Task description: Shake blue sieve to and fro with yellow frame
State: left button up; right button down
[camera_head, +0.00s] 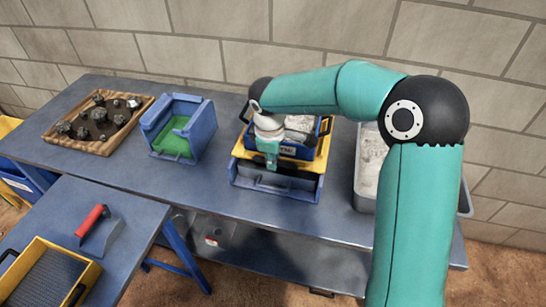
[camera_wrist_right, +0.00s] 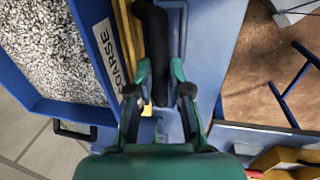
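The blue sieve (camera_head: 289,152) sits in the yellow frame (camera_head: 322,160) on top of a blue stand at the back of the long table. It holds grey gravel. In the right wrist view, the sieve's wall (camera_wrist_right: 85,18) bears a "COARSE" label, and its black handle (camera_wrist_right: 155,35) stands out from the side. The yellow frame (camera_wrist_right: 126,28) shows as a strip beside it. My right gripper (camera_head: 269,160) reaches down at the sieve's front. In the wrist view, its fingers (camera_wrist_right: 161,78) close in on both sides of the handle and look shut on it. My left gripper is out of view.
A blue box with a green inside (camera_head: 172,144) and a wooden tray of dark rocks (camera_head: 66,142) stand left. A grey bin (camera_head: 363,201) is right, partly behind my arm. A red-handled tool (camera_head: 93,222) and yellow-framed tray (camera_head: 88,283) lie on the nearer table.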

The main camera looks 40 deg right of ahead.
dwell(0.3)
jog(key=s+a, duration=0.1)
jog(key=s+a+b, duration=0.1)
jog(key=shift+s+a+b, duration=0.1)
jog(key=shift+a+b, duration=0.2)
jog(key=c, duration=1.1)
grip_release()
jog(key=shift+r, duration=0.1)
notch_tip(320, 180, up, 12)
jog(key=s+a, duration=0.1)
jog(key=shift+s+a+f, duration=0.2)
jog(key=shift+s+a, duration=0.05)
jog(key=shift+a, duration=0.15)
